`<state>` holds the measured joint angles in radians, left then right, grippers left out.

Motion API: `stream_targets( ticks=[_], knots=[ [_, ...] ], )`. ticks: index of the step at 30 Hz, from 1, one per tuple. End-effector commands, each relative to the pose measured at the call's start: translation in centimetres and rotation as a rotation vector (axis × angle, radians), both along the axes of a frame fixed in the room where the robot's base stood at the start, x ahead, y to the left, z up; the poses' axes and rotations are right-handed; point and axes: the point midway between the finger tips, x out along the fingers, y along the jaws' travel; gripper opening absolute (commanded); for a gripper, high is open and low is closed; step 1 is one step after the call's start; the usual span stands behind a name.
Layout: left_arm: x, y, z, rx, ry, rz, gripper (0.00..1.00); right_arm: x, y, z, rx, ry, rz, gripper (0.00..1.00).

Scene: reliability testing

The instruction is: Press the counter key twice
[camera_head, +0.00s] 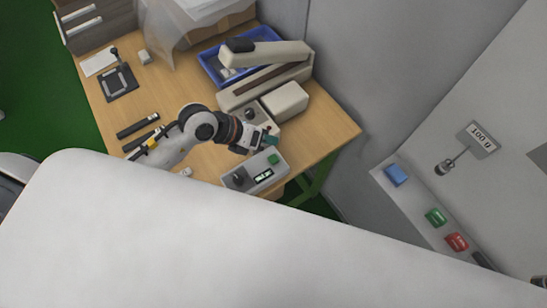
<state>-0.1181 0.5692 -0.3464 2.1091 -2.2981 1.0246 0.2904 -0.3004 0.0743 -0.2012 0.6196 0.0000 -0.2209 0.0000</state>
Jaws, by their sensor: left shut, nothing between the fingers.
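The counter (246,184) is a light grey box near the front right edge of the wooden table. It has a green key (273,159), a small lit display (263,176) and a dark knob (238,177). The digits on the display are too small to read. My left gripper (268,143) is shut and empty, its teal tips just behind the green key in the picture. I cannot tell whether the tips touch the counter. My right gripper is not in view.
Behind the gripper stand a beige machine (290,101) and a blue tray (208,62). Dark tools (137,126) and a black stand (117,82) lie to the left. A wall panel at right carries blue (397,174), green (436,217) and red (456,242) buttons.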

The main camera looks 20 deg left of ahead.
Motion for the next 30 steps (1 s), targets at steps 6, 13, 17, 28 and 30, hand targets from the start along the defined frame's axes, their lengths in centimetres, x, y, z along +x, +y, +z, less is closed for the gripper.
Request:
stream_targets(
  ticks=[6,13,17,28,30],
  knots=[
    [0.0,0.0,-3.7,0.000,0.001,0.001,0.00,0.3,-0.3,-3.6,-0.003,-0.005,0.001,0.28],
    [0.0,0.0,-6.5,0.000,0.001,0.000,0.00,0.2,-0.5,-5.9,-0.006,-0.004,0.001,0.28],
    [0.0,0.0,-7.4,0.000,0.001,0.001,0.00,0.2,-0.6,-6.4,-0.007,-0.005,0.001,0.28],
    [0.0,0.0,-7.4,0.000,0.001,0.001,0.00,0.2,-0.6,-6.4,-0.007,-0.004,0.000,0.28],
    [0.0,0.0,-7.4,0.000,0.001,0.001,0.00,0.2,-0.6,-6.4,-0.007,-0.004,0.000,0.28]
  ],
)
